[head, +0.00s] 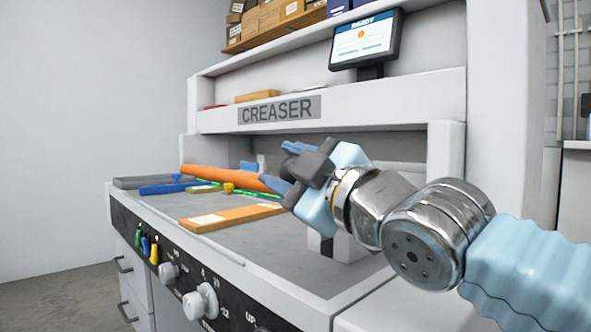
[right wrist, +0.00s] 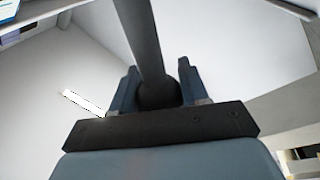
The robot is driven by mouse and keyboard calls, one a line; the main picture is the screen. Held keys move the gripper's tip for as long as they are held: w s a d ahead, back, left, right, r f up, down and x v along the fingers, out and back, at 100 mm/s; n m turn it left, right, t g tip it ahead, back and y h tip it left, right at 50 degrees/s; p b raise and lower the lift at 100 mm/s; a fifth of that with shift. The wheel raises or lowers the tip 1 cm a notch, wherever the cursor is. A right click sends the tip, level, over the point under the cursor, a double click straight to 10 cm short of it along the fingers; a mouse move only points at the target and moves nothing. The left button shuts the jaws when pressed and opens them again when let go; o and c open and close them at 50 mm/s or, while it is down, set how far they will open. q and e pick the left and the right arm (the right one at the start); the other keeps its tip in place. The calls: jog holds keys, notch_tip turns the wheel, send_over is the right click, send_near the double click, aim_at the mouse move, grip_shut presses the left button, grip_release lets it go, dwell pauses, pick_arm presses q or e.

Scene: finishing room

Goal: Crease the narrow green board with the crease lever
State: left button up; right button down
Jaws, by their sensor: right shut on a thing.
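The narrow green board (head: 252,194) shows only as a thin bright green strip on the machine bed, partly hidden under an orange bar (head: 225,178) and behind my right gripper (head: 277,164). That gripper is above the bed in front of the creaser. In the right wrist view, its blue fingers (right wrist: 156,85) are shut on a dark grey rod with a rounded end (right wrist: 146,38), which looks like the crease lever. The head view does not show the rod clearly. My left gripper is not in view.
An orange-brown board (head: 230,217) with a white label lies on the bed's front. Blue pieces (head: 165,188) and a grey block (head: 148,182) lie at the left. The CREASER housing (head: 330,112) rises behind, with a screen (head: 365,40) reading READY. Knobs (head: 201,302) line the front panel.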

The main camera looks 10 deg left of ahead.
jog(key=shift+s+a+f+n, duration=0.1)
jog(key=shift+a+f+n, duration=0.05)
jog(key=shift+f+n, duration=0.2)
jog(key=c, duration=0.6)
grip_release()
jog(key=shift+r, duration=0.15)
jog(key=shift+s+d, duration=0.15)
jog(key=shift+d, duration=0.15)
jog(key=shift+p+v, duration=2.35)
jog(key=shift+v, duration=4.35)
